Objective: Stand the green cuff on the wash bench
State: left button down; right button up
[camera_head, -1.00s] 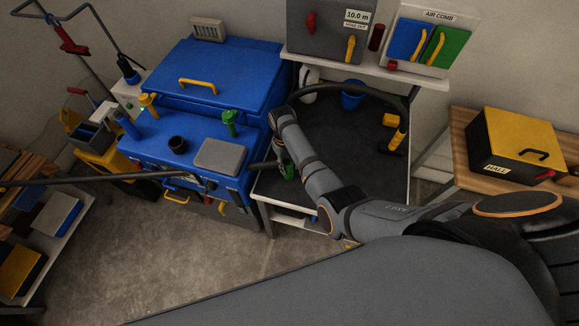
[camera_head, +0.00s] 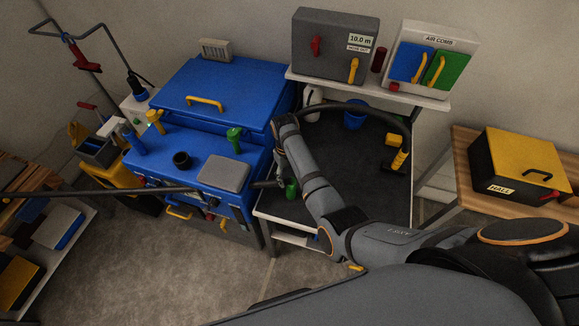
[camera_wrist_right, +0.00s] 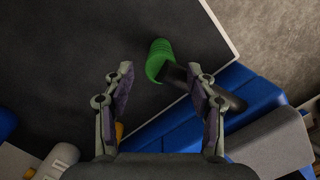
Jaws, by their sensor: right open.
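The green cuff (camera_head: 291,188) is at the left front edge of the dark-topped bench (camera_head: 345,190), which I take to be the wash bench. It looks upright in the head view. In the right wrist view the green cuff (camera_wrist_right: 158,56) is a ribbed cylinder just beyond my fingertips, with a dark tube (camera_wrist_right: 222,92) beside its lower end, partly behind one finger. I cannot tell whether they are joined. My right gripper (camera_wrist_right: 160,72) is open, its fingers on either side of the line to the cuff. In the head view my wrist largely hides it. My left gripper is not in view.
A blue cup (camera_head: 355,115) and yellow tool (camera_head: 399,158) are on the bench. A dark pole (camera_head: 100,192) crosses from the left.

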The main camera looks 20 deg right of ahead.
notch_tip(320, 180, up, 8)
jog(key=w, duration=0.1)
jog(key=shift+a+b, duration=0.2)
jog(key=shift+b, duration=0.2)
